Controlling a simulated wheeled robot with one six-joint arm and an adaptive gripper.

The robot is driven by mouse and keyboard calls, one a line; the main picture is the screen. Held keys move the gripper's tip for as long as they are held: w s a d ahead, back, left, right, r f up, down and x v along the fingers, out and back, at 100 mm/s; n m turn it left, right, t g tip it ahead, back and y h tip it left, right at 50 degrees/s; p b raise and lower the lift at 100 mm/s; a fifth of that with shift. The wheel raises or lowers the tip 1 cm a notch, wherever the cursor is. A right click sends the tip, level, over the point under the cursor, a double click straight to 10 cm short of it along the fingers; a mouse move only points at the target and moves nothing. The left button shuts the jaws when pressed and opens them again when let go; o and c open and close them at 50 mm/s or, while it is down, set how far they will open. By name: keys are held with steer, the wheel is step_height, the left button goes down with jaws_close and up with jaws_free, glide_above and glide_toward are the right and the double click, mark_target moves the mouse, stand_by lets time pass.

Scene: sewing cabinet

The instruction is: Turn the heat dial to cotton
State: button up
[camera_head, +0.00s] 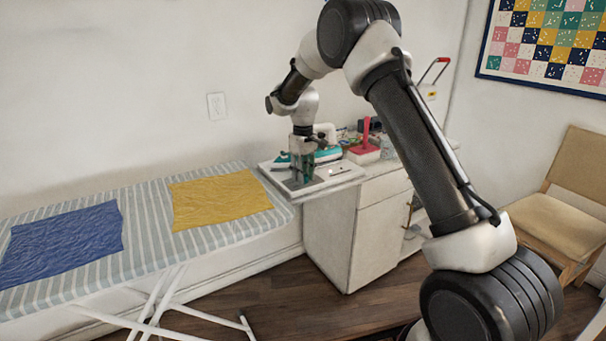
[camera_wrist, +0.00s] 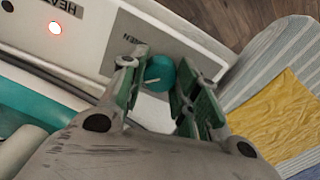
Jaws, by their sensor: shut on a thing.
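The heat dial (camera_wrist: 160,72) is a round teal knob with a pale pointer mark, on a grey plate (camera_wrist: 150,38) in the wrist view. My gripper (camera_wrist: 164,68) has its two green-padded fingers on either side of the dial, shut on it. Lettering ending in "EN" shows beside the left finger; the other setting words, cotton among them, are hidden or out of view. A lit red lamp (camera_wrist: 55,28) and a "HEAT" label (camera_wrist: 66,7) sit on the white panel at upper left. In the head view my gripper (camera_head: 301,178) points down at the cabinet's left end, hiding the dial.
A teal and white iron (camera_head: 326,154) stands close behind my gripper on the white cabinet (camera_head: 332,235). A red pincushion-like item (camera_head: 364,150) and sewing things are to its right. The striped ironing board (camera_head: 150,225) with yellow (camera_head: 218,198) and blue cloths (camera_head: 65,243) lies left.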

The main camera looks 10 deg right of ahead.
steer(key=shift+m, duration=1)
steer(key=o, duration=1)
steer(key=shift+o, duration=0.2)
steer(key=shift+r, duration=0.15)
step_height(320, 180, up, 12)
steer(key=shift+w, duration=0.1)
